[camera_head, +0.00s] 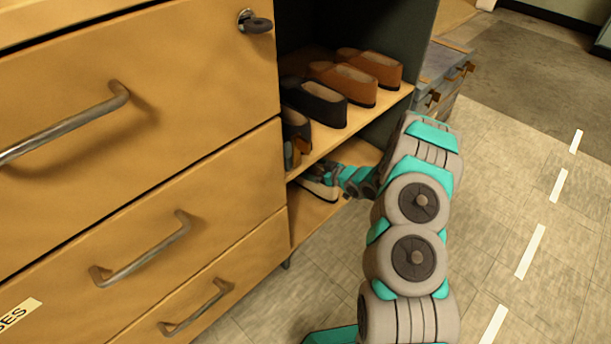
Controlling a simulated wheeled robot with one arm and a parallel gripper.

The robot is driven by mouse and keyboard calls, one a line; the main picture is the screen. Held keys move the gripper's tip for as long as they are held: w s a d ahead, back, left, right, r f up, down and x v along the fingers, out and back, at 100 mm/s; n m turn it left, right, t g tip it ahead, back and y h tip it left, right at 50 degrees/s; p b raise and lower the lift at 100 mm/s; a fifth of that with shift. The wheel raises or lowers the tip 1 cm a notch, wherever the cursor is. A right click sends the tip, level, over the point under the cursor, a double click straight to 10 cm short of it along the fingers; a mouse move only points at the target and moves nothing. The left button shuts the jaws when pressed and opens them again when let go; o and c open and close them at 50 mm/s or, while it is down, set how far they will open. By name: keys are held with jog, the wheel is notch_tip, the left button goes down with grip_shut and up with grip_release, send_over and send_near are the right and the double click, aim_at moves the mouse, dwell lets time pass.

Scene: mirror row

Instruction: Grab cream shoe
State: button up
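The cream shoe (318,188) lies on the lower shelf (306,222) of the open cabinet, near its front. Only part of it shows; my gripper and the shelf above hide the rest. My arm comes in from the right and reaches into the lower compartment. My gripper (337,176) is at the shoe, over its right side. The fingers are small and dark here, so I cannot tell whether they are open or shut, or touching the shoe.
The upper shelf (372,108) just above my gripper holds black shoes (316,102) and brown shoes (358,78). A wooden drawer unit (140,150) with metal handles blocks the left. A grey-blue case (440,75) stands behind. Tiled floor (520,180) is clear at right.

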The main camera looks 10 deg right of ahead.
jog(key=shift+w+a+f, duration=0.25)
jog(key=shift+w+a, duration=0.05)
jog(key=shift+w, duration=0.05)
jog(key=shift+c, duration=0.2)
grip_shut()
dwell(0.5)
